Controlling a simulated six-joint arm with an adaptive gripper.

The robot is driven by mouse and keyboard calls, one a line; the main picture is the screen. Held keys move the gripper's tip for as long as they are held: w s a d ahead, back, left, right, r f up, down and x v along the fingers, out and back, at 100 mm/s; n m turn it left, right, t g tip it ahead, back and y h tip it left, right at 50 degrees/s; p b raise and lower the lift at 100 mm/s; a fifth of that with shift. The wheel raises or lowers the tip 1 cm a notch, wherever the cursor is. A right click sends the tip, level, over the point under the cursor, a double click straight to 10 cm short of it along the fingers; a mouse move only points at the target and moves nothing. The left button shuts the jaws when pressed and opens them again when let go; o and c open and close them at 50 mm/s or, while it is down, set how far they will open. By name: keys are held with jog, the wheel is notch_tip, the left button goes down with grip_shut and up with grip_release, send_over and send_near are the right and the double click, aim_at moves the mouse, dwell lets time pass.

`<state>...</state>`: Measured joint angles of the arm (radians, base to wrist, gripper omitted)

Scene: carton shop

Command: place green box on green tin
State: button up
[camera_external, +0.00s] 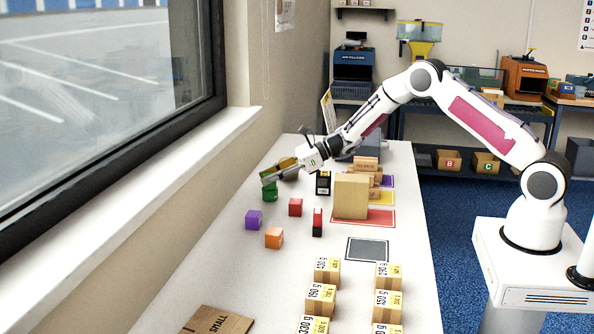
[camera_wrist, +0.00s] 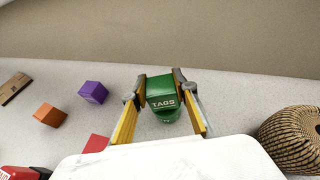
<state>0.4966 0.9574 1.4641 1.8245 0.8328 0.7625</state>
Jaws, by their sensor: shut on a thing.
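My gripper (camera_wrist: 162,94) is shut on the green box (camera_wrist: 161,85), with a yellow-lined finger on each side of it. A rounded green thing, apparently the green tin (camera_wrist: 171,116), shows just below the box in the wrist view. White lettering, "TAGS", shows on the green between the fingers. In the external view, my gripper (camera_external: 270,179) is at the far left of the table, and green (camera_external: 270,194) shows right under its fingers. Box and tin are hard to separate there. I cannot tell whether the box touches the tin.
A purple cube (camera_external: 254,219), an orange cube (camera_external: 274,238) and a red cube (camera_external: 295,207) stand nearby on the white table. A woven round object (camera_wrist: 293,138) is close at the right in the wrist view. A tan carton (camera_external: 350,196) stands further right.

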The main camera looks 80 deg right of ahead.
jog(key=shift+f, duration=0.15)
jog(key=o, duration=1.1)
jog(key=shift+r, duration=0.2)
jog(key=v, duration=1.2)
